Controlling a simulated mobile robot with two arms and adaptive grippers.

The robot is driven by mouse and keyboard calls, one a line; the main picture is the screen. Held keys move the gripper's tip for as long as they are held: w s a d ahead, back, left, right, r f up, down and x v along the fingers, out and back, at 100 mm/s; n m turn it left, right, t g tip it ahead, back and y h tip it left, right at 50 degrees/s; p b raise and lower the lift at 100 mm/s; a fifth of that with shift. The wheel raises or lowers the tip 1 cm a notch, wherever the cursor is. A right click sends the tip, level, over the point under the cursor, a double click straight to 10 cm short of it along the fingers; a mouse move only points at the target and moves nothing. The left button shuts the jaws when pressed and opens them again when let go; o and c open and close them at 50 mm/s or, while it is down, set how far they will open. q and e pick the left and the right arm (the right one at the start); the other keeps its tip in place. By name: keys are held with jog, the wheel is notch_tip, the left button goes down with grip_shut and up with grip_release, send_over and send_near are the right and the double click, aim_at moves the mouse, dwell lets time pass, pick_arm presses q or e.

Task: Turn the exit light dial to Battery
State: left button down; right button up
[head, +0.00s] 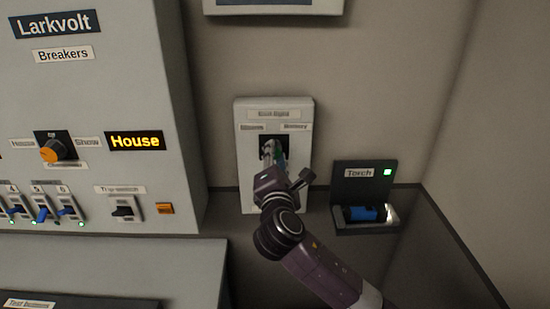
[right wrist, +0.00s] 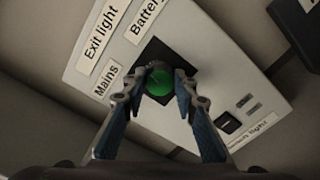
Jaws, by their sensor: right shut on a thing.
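The exit light panel (head: 247,178) is a pale box on the back wall. Its green dial (right wrist: 158,82) sits on a dark square, with a Mains label (right wrist: 105,80) and a Battery label (right wrist: 146,18) beside it in the right wrist view. My right gripper (right wrist: 161,88) is shut on the dial, one finger on each side of it. In the head view the right gripper (head: 273,158) covers most of the dial. I cannot tell which label the dial points to. My left gripper is not in view.
The Larkvolt breaker cabinet (head: 120,65) stands to the left, with an orange knob (head: 54,151), a lit House display (head: 135,141) and several switches. A torch holder (head: 365,180) with a blue torch (head: 363,213) is close on the right.

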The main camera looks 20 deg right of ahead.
jog(key=m+b, duration=0.1)
jog(key=m, duration=0.5)
jog(key=shift+f+m+b, duration=0.2)
jog(key=shift+m+b, duration=0.1)
jog(key=shift+b, duration=0.1)
dwell(0.4)
jog(key=o, duration=1.2)
jog(key=shift+c, duration=0.2)
jog(key=v, duration=1.2)
jog(key=shift+r, duration=0.1)
